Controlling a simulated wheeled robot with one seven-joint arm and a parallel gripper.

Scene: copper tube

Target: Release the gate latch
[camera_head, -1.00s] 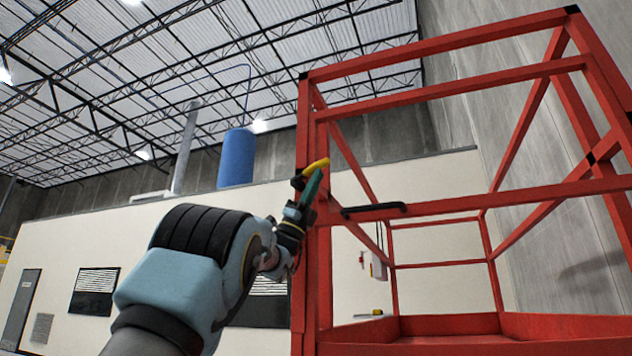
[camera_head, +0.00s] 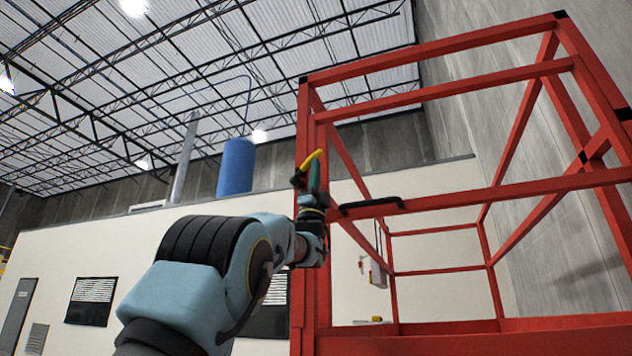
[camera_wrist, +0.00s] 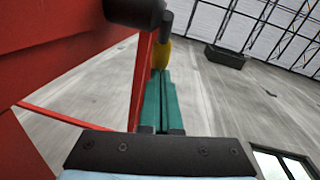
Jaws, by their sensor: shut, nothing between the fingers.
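The gate latch has a yellow handle (camera_head: 311,160) on a black mount at the front left post of the red gate frame. The handle slants up to the right. My gripper (camera_head: 315,176) has green fingers, shut and empty, pointing up just below and beside the handle. In the wrist view the yellow handle (camera_wrist: 162,53) lies at the tips of the green fingers (camera_wrist: 157,95). They look close to touching or touching; I cannot tell which. Part of the handle is hidden behind the fingertips, and a black cylindrical part (camera_wrist: 134,12) is above left.
The red gate frame (camera_head: 440,100) fills the right side, with a black pull handle (camera_head: 372,205) on its crossbar. A red post stands close to my gripper on its right. A blue tank (camera_head: 236,167) and a pale wall are far behind. The air left of the post is clear.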

